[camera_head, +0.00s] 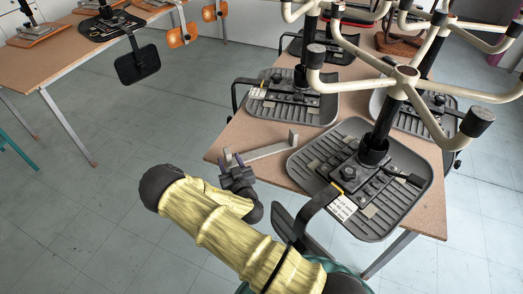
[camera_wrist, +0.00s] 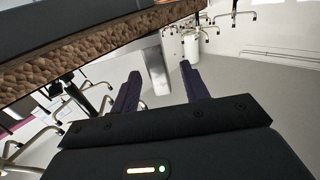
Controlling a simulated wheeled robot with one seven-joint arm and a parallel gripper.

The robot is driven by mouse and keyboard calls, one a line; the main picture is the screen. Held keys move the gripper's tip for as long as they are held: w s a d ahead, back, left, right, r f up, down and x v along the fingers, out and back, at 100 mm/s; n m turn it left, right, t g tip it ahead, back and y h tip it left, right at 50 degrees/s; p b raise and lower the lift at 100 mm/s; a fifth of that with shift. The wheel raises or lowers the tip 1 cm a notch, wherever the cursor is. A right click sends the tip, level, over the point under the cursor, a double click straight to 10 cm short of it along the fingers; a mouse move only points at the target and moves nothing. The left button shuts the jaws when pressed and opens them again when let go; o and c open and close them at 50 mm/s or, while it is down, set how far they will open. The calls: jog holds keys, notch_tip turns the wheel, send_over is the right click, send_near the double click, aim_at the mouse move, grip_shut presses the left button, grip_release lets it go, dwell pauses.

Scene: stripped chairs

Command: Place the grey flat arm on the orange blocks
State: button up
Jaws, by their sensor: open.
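The grey flat arm (camera_head: 265,152) is a light grey bar with an upturned end, lying near the left edge of the brown table. My gripper (camera_head: 233,160) is beside the bar's left end at that edge. In the wrist view my gripper (camera_wrist: 160,70) is open, with two dark fingers apart. A pale grey end (camera_wrist: 152,82), apparently the bar's, shows between them past the table edge; I cannot tell whether they touch it. Small orange pieces (camera_head: 181,36) and (camera_head: 212,11) hang by the left table and may be the orange blocks.
The brown table (camera_head: 232,137) carries upturned chairs with dark ribbed seats (camera_head: 408,180) and pale legs (camera_head: 340,59) reaching over it. Another wooden table (camera_head: 60,62) stands at the upper left. Tiled floor (camera_head: 150,125) lies open between the tables.

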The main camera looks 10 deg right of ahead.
jog(key=w, duration=0.3)
jog(key=w+p, duration=0.1)
jog(key=w, duration=0.1)
jog(key=shift+a+f, duration=0.2)
jog(key=shift+a, duration=0.15)
jog(key=shift+s, duration=0.1)
jog(key=shift+r, duration=0.1)
grip_shut()
